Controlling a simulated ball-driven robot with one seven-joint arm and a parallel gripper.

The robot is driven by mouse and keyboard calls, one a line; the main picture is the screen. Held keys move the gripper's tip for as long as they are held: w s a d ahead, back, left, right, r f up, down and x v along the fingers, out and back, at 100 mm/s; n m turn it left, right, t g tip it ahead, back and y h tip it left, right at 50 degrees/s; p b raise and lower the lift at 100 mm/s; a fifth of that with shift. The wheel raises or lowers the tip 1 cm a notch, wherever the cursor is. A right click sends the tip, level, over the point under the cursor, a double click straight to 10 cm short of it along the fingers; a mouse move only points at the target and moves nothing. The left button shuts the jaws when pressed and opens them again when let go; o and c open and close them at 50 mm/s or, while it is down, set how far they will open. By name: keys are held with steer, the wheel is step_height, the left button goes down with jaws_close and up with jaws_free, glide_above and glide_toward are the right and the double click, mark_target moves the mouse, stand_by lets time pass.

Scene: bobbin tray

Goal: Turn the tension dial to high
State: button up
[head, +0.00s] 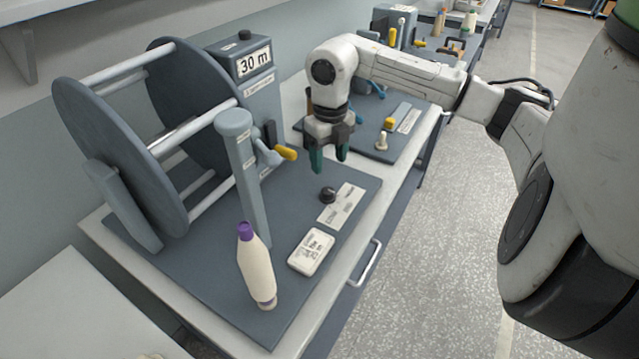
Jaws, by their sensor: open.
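The tension dial appears to be the small black knob (328,195) on the dark mat, beside a pale label plate (342,204) with print too small to read. The knob's setting cannot be made out. My gripper (329,168) points down with green-tipped fingers, open and empty. In the picture it is just above the knob, apart from it.
A large reel frame (107,150) with a 30 m display (254,62) and a yellow-handled lever (286,153) stands at left. A purple-capped bottle (257,270) and a white card-like box (311,251) are in front. A second station (405,118) lies behind.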

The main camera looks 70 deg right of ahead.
mark_target(328, 190)
step_height(328, 190, down, 10)
steer(key=shift+r+p, duration=0.15)
steer(key=shift+p, duration=0.75)
steer(key=shift+c, duration=0.2)
steer(key=c, duration=1)
steer(key=shift+n+b, duration=0.3)
steer(key=shift+b, duration=0.25)
steer(key=n+b, duration=0.3)
steer(key=shift+f+b, duration=0.2)
steer(key=shift+b, duration=0.1)
steer(key=n+b, duration=0.5)
steer(key=shift+r, duration=0.1)
steer(key=shift+r+n+b, duration=0.1)
steer(key=shift+n+b, duration=0.4)
steer(key=shift+n, duration=0.1)
steer(key=shift+r, duration=0.1)
